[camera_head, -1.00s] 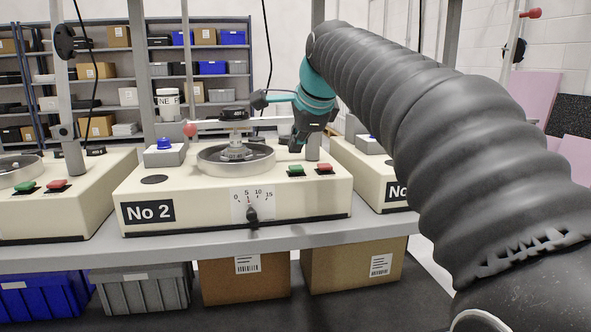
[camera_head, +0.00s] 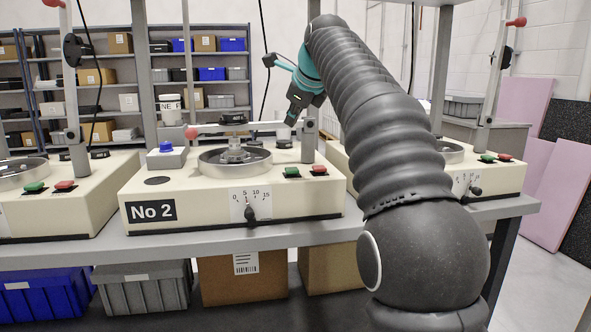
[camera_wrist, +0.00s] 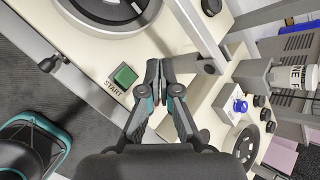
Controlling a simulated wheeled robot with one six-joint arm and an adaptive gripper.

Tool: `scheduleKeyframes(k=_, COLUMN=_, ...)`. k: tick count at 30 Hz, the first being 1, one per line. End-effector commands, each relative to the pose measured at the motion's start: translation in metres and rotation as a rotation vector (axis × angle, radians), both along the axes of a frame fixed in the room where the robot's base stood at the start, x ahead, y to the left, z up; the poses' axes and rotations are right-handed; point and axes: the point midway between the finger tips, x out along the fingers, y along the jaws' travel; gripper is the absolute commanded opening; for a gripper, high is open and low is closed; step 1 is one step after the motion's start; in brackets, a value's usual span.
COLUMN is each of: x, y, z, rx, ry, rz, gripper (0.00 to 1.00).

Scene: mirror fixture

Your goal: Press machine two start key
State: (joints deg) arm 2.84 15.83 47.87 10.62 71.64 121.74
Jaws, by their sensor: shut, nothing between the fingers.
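Machine two (camera_head: 235,205) is a cream housing labelled "No 2", standing on the bench in the head view. Its green key (camera_head: 292,172) and red key (camera_head: 319,170) sit at the front right of its top. In the wrist view a green key (camera_wrist: 124,75) is marked START. My gripper (camera_head: 291,121) is behind and above the keys in the head view. In the wrist view my gripper (camera_wrist: 161,69) is shut and empty, its fingertips just right of the green key and apart from it in the picture. The gripper hides part of the panel below the key.
A metal ring dish (camera_head: 235,160), a blue button (camera_head: 166,147) and a selector lever (camera_head: 250,213) are on machine two. A post (camera_head: 308,140) stands close to my gripper. Similar machines stand left (camera_head: 60,195) and right (camera_head: 490,180). Bins and boxes lie below.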

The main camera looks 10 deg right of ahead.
Motion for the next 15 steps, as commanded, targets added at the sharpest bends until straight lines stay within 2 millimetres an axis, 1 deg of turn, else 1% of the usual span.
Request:
scheduleKeyframes(k=4, x=-0.001, y=0.001, z=-0.004, rx=0.0, ry=0.001, rz=0.001, gripper=0.0)
scheduleKeyframes(k=8, x=-0.001, y=0.002, z=-0.016, rx=0.0, ry=0.003, rz=0.003, gripper=0.0)
scheduleKeyframes(k=14, x=-0.001, y=0.003, z=-0.041, rx=0.0, ry=0.003, rz=0.006, gripper=0.0)
scheduleKeyframes(k=15, x=-0.001, y=0.003, z=-0.052, rx=0.0, ry=0.001, rz=0.006, gripper=0.0)
